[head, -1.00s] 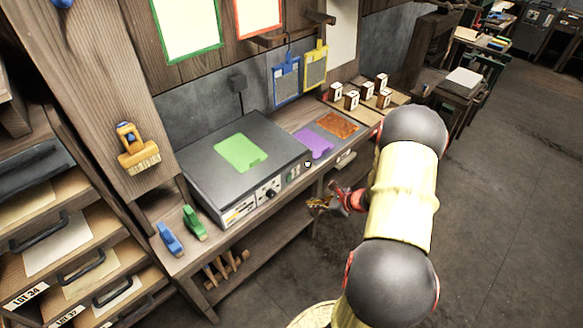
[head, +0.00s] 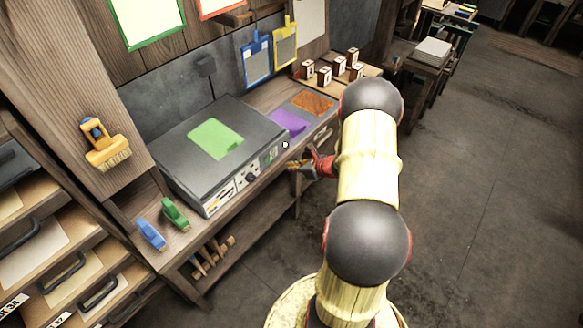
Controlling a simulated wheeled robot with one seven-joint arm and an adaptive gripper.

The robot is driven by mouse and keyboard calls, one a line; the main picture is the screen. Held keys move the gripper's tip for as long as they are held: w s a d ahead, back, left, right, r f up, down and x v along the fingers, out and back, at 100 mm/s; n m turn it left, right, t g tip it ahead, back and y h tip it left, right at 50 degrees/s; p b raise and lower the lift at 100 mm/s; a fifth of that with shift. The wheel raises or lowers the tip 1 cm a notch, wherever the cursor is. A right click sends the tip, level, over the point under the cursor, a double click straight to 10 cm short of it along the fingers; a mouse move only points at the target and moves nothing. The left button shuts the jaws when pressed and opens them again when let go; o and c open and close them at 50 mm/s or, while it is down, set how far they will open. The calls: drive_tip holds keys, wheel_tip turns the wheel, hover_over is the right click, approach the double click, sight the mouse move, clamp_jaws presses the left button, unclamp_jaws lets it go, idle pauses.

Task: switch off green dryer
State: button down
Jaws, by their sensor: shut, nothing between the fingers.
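The dryer (head: 175,172) is a wide dark grey box on the wooden bench, with a green sheet (head: 215,139) on its top. Its front panel (head: 238,186) carries a dark round knob (head: 251,178), pale label strips and small controls toward the right end. A small round pale-and-dark knob (head: 285,145) shows at its right front corner. My gripper (head: 292,165) is shut and empty, just in front of the right end of the panel. It looks apart from the panel, but I cannot tell the gap. The switch's state is too small to read.
A purple sheet (head: 289,123) and an orange-brown sheet (head: 313,102) lie right of the dryer. Several stamp blocks (head: 325,75) stand behind. Open floor (head: 470,220) lies right.

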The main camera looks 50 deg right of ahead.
sight(267, 161)
drive_tip(key=w+f, duration=0.1)
drive_tip(key=w, duration=0.2)
drive_tip(key=w+f, duration=0.1)
drive_tip(key=w, duration=0.2)
drive_tip(key=w+f, duration=0.1)
drive_tip(key=w, duration=0.2)
drive_tip(key=shift+w+a+f+b, duration=0.1)
drive_tip(key=shift+a+f+b, duration=0.2)
drive_tip(key=shift+a+f, duration=0.05)
drive_tip(key=shift+w+r, duration=0.25)
drive_tip(key=shift+w, duration=0.2)
drive_tip(key=shift+r, duration=0.2)
